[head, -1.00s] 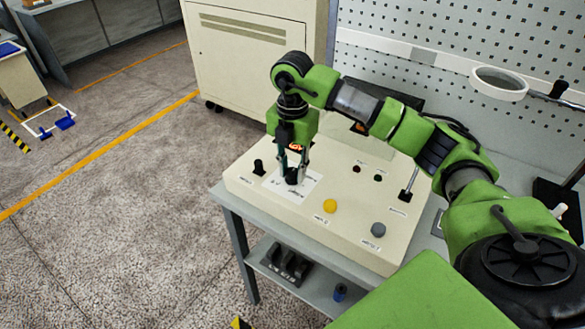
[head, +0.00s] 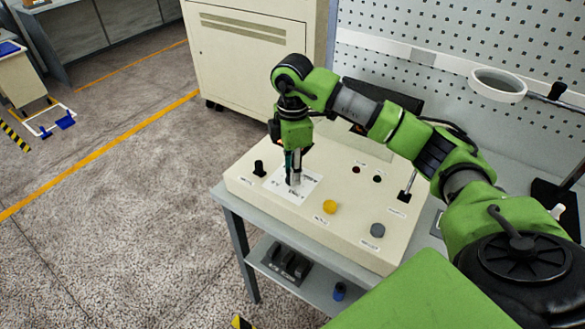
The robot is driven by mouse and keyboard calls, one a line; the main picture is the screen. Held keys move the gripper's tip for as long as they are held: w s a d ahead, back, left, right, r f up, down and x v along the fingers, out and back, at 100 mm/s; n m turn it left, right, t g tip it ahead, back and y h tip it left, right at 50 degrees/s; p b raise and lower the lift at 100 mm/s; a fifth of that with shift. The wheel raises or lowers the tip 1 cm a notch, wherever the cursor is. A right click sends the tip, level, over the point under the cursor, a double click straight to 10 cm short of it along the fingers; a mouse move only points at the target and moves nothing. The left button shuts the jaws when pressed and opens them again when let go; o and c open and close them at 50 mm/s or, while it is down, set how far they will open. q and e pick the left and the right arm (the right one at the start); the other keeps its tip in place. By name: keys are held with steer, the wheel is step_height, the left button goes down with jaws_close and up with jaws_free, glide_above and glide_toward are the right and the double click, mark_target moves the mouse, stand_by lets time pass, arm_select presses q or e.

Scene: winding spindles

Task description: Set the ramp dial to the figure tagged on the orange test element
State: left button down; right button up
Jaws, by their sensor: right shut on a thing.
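My right gripper (head: 294,182) points straight down onto the white scale plate (head: 311,185) on the cream control box. It is shut on the dark dial knob at the middle of that plate. The fingers hide nearly all of the knob, so its pointer cannot be read. The plate's printed figures are too small to read. I see no orange test element or tag in this view. My left gripper is not in view.
The control box (head: 250,187) also carries a black knob (head: 258,169), a yellow button (head: 330,207), a grey button (head: 377,230) and a toggle lever (head: 407,187). A magnifier ring (head: 498,84) stands at right.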

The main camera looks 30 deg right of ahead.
steer(key=shift+m, duration=0.6)
steer(key=o, duration=1.1)
step_height(320, 180, up, 12)
stand_by(0.4)
